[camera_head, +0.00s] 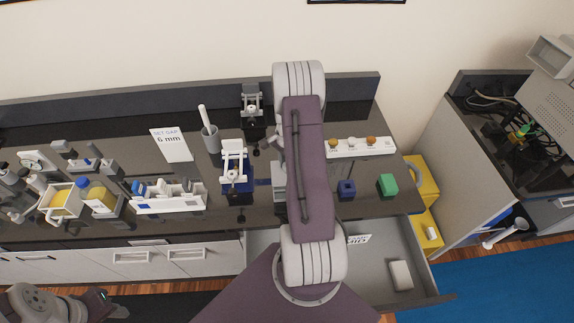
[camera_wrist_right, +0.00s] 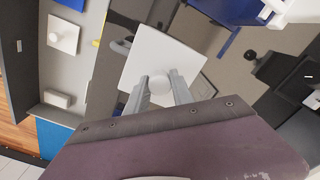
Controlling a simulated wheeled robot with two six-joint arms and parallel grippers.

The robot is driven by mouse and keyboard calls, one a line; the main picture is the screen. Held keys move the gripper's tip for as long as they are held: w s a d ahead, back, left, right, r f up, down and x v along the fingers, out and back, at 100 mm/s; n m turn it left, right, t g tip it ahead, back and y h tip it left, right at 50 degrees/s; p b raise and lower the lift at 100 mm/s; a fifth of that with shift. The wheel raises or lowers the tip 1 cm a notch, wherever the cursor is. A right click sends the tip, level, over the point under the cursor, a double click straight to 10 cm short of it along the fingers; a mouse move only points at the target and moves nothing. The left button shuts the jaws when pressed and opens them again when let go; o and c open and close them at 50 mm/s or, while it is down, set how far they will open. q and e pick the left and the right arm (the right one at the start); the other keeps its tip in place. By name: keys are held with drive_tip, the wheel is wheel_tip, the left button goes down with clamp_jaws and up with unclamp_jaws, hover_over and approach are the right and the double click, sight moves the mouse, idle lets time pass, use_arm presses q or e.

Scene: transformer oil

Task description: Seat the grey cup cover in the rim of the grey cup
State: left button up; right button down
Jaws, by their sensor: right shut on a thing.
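The grey cup cover (camera_wrist_right: 160,55) is a pale square plate with a round knob in the middle. In the right wrist view my right gripper (camera_wrist_right: 160,88) has its two fingers shut on the knob. Dark and grey edges show beside the plate, but the plate hides what lies below it. In the head view my right arm covers its own gripper and the cover. A grey boxy thing (camera_head: 279,182), possibly the grey cup, shows in part at the arm's left side. I cannot tell whether the cover touches it. My left gripper is not in view.
An open drawer (camera_head: 418,255) holds a pale block (camera_head: 401,275); a knobbed square plate (camera_wrist_right: 63,34) also shows there. A blue-based stand (camera_head: 237,180) is left of the arm.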

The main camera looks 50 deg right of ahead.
idle(0.6)
drive_tip(key=shift+f+b, duration=0.8)
drive_tip(key=shift+f, duration=0.4)
drive_tip(key=c, duration=1)
unclamp_jaws()
drive_tip(key=shift+c, duration=0.2)
drive_tip(key=shift+w+r, duration=0.1)
drive_tip(key=shift+r, duration=0.2)
wheel_tip(320, 180, up, 8)
drive_tip(key=shift+f+b, duration=0.1)
drive_tip(key=shift+b, duration=1.15)
drive_tip(key=shift+r, duration=0.4)
